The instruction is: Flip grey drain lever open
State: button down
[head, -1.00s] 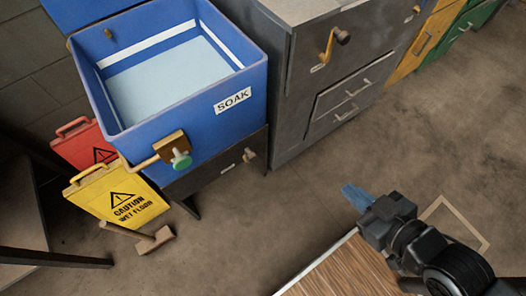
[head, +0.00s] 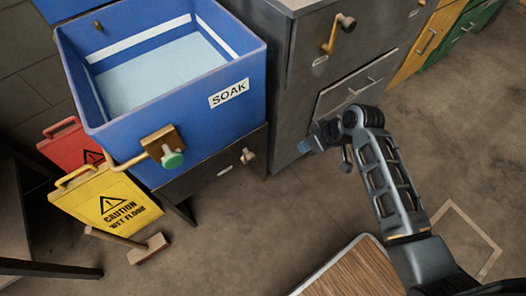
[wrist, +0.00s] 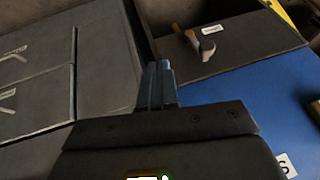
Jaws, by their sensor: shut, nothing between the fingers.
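A small lever with a pale grey head on a brown mount (head: 248,156) sits on the dark panel below the blue SOAK tub (head: 190,115). It also shows in the wrist view as a grey-headed lever (wrist: 207,45), beside a small white label. I take it for the grey drain lever; no marking readable here confirms this. My gripper (head: 304,146) is shut and empty, in front of the grey cabinet and to the right of the lever. In the wrist view its fingertips (wrist: 158,68) are together, left of and apart from the lever.
A green-knobbed lever (head: 172,157) sticks out from the tub front. A dark-knobbed crank (head: 340,32) is on the grey cabinet (head: 300,100). Yellow (head: 110,200) and red (head: 72,146) caution signs and a wooden mallet (head: 150,249) stand or lie at left. Floor before the panel is clear.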

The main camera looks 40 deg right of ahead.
aim_at(249, 160)
jog(key=w+r+g+y+b, duration=0.1)
jog(key=w+r+y, duration=0.1)
jog(key=w, duration=0.4)
jog(key=shift+a+n+y, duration=0.2)
jog(key=shift+n+y, duration=0.1)
jog(key=shift+n, duration=0.1)
jog(key=shift+f, duration=0.1)
jog(key=w+a+f+b, duration=0.2)
jog(key=w+a+f, duration=0.1)
jog(key=a+f, duration=0.5)
jog(key=shift+w+f, duration=0.2)
jog(key=shift+f, duration=0.4)
jog(key=shift+a+r, duration=0.1)
jog(key=shift+a, duration=0.05)
